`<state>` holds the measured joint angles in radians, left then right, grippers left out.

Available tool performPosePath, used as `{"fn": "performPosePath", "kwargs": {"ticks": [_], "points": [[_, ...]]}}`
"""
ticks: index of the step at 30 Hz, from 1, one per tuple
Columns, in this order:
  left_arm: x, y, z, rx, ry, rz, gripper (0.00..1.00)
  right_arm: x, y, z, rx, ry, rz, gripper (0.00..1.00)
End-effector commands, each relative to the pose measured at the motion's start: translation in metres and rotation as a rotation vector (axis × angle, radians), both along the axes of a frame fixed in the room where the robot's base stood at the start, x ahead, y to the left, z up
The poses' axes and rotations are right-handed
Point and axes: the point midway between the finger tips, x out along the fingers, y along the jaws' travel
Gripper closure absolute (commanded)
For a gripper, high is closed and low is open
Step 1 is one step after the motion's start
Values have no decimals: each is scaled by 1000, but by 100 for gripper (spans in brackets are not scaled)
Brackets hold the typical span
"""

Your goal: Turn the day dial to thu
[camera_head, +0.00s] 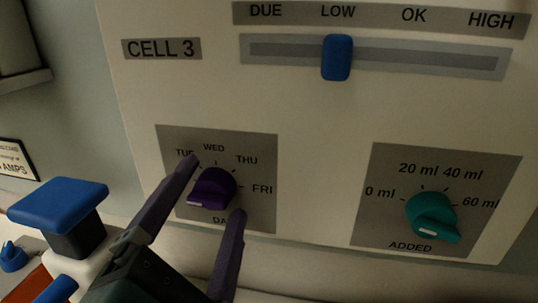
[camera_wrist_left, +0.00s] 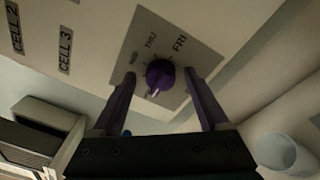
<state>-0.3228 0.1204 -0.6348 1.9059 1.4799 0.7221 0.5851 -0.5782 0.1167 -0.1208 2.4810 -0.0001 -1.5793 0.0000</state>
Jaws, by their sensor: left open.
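The day dial is a purple knob (camera_head: 212,190) on a grey plate (camera_head: 257,218) in the head view. Its plate reads TUE, WED, THU and FRI; the left part is hidden behind my finger. The knob's white mark points to the lower left, away from THU. The knob also shows in the wrist view (camera_wrist_left: 159,75), its mark towards the bottom. My left gripper (camera_head: 214,187) is open, with one dark purple finger at the knob's upper left and the other at its lower right. In the wrist view, its fingertips (camera_wrist_left: 160,76) look apart from the knob.
A teal ADDED dial (camera_head: 432,215) is on the same panel, to the right. A blue slider (camera_head: 337,57) sits above at LOW. A blue-topped object (camera_head: 58,204) stands at the lower left. A pale cup (camera_wrist_left: 278,152) shows at the wrist view's lower right.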

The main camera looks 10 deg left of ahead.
Motion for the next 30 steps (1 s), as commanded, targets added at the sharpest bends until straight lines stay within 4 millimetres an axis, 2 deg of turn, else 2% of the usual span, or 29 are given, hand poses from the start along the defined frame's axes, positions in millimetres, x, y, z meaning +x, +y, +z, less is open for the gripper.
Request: {"fn": "performPosePath", "kwargs": {"ticks": [7, 27, 30], "points": [[0, 0, 0, 0, 0, 0, 23, 0, 0, 0, 0, 1, 0, 48], [0, 0, 0, 0, 0, 0, 98, -1, -2, -1, -7, 4, 3, 48], [0, 0, 0, 0, 0, 0, 100, -1, -2, -1, -7, 4, 3, 48]]}}
